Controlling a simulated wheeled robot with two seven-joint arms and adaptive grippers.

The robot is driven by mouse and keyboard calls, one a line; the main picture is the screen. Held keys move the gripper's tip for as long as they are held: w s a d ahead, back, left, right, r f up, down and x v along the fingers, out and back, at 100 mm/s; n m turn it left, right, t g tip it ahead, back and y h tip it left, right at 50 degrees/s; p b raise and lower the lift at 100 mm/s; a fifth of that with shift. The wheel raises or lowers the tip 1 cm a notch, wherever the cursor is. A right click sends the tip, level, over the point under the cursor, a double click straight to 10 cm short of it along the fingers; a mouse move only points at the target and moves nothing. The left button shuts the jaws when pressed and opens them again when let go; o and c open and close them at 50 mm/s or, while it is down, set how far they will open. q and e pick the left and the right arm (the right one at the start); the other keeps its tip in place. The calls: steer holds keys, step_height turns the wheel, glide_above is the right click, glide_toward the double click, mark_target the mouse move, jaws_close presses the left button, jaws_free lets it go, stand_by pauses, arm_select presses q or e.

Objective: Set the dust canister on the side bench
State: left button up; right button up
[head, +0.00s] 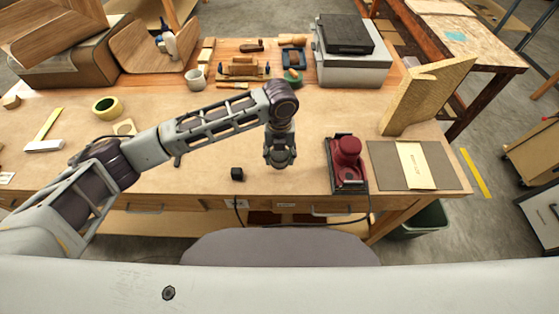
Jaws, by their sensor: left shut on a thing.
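My left gripper (280,157) points down over the front middle of the workbench (200,150), left of a red sander (347,160). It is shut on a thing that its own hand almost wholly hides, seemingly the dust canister. I cannot tell whether that thing touches the bench top. No other canister shows clearly on the workbench. The side bench (470,45) stands at the upper right, apart from the workbench, with a light worn top. My right gripper is not in view.
A grey machine (350,60) and several tools line the back. Floor separates the benches.

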mark_target(280, 162)
arm_select(q)
steer(key=shift+f, duration=1.9)
steer(key=shift+f, duration=0.1)
steer(key=o, duration=1.2)
steer(key=shift+c, duration=0.2)
step_height(280, 162, up, 12)
steer(key=shift+s+r+b, duration=0.1)
steer(key=shift+r+b, duration=0.05)
steer(key=shift+b, duration=0.35)
